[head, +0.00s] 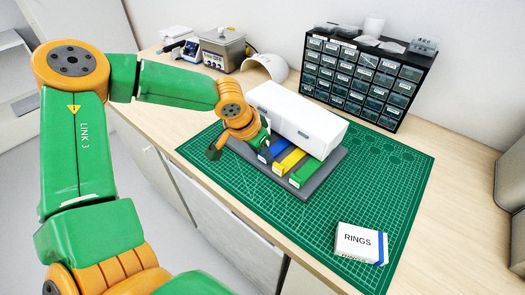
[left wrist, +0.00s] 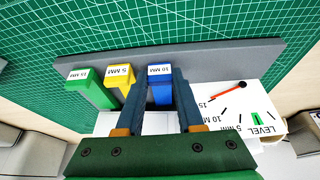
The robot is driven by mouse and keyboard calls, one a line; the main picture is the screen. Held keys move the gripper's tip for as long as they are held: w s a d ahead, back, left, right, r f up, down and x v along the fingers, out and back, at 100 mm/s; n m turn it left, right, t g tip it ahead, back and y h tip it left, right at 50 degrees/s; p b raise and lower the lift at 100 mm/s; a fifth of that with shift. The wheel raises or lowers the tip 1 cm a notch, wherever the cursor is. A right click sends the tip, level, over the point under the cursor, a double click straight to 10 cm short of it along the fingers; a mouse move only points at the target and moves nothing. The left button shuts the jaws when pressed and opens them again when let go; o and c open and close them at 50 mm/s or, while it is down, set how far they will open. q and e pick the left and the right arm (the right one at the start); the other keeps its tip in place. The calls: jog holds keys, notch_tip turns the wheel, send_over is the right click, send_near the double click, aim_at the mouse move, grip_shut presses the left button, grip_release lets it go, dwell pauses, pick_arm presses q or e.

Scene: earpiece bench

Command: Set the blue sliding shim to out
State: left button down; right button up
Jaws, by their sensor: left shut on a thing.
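The blue shim (head: 273,151) marked 10 MM is the leftmost of three coloured bars sticking out from under a white box (head: 297,117) in the head view. In the left wrist view the blue shim (left wrist: 160,90) lies between the fingers of my left gripper (left wrist: 164,76), which is shut on it. In the head view my left gripper (head: 264,143) is at the shim's front end, partly hidden by its own wrist. The yellow shim (head: 289,161), marked 5 MM, and the green shim (head: 306,172), marked 15 MM, lie beside it. My right gripper is not in view.
The bars and box stand on a grey base plate (head: 335,163) on a green cutting mat (head: 390,180). A RINGS box (head: 357,242) sits at the mat's front right. A drawer cabinet (head: 360,75) stands behind. The mat between base and RINGS box is clear.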

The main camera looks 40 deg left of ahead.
pick_arm(q)
jog(key=shift+s+r, duration=0.1)
jog(key=shift+s, duration=0.2)
jog(key=c, duration=0.8)
grip_release()
jog(key=shift+s, duration=0.15)
jog(key=shift+a, duration=0.1)
jog(key=v, duration=0.7)
jog(key=shift+p, duration=0.4)
jog(key=shift+s, duration=0.1)
